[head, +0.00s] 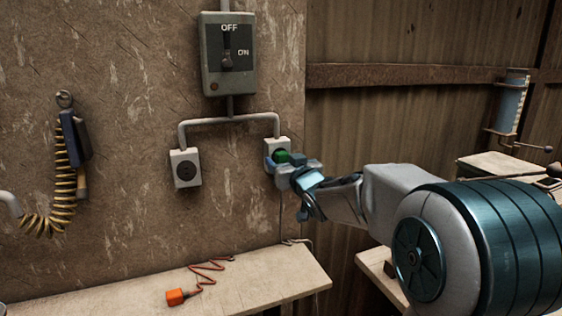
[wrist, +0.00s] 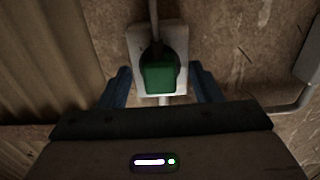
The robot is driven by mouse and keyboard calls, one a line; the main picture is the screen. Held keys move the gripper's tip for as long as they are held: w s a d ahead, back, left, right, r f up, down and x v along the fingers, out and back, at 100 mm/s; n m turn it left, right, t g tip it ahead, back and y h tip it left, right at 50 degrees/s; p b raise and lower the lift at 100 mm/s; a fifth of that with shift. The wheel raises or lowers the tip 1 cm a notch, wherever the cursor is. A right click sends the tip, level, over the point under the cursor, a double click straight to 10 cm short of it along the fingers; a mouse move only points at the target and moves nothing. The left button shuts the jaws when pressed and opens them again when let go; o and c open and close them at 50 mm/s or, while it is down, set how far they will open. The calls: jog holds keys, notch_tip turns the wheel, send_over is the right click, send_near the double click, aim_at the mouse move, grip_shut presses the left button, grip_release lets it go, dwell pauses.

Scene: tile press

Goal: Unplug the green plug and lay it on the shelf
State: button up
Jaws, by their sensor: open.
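The green plug (head: 282,156) sits in the right-hand wall socket (head: 270,147). In the wrist view the green plug (wrist: 159,75) is seated in the white socket plate (wrist: 176,40), with a grey cord running from it. My gripper (head: 277,164) is at this socket. Its two blue fingers (wrist: 161,88) stand open on either side of the plug, with gaps showing between fingers and plug. The pale shelf (head: 240,290) runs along the wall below the sockets. The green plug's cord hangs down toward the shelf's right end.
An orange plug (head: 175,297) with a coiled cord lies on the shelf. The left socket (head: 186,168) is empty. A yellow coiled cord (head: 62,195) hangs at left. The shelf right of the orange plug is mostly clear.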

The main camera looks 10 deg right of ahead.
aim_at(284, 161)
grip_shut()
jog(key=shift+v, duration=2.55)
jog(key=shift+s+d, duration=0.1)
jog(key=shift+s, duration=0.35)
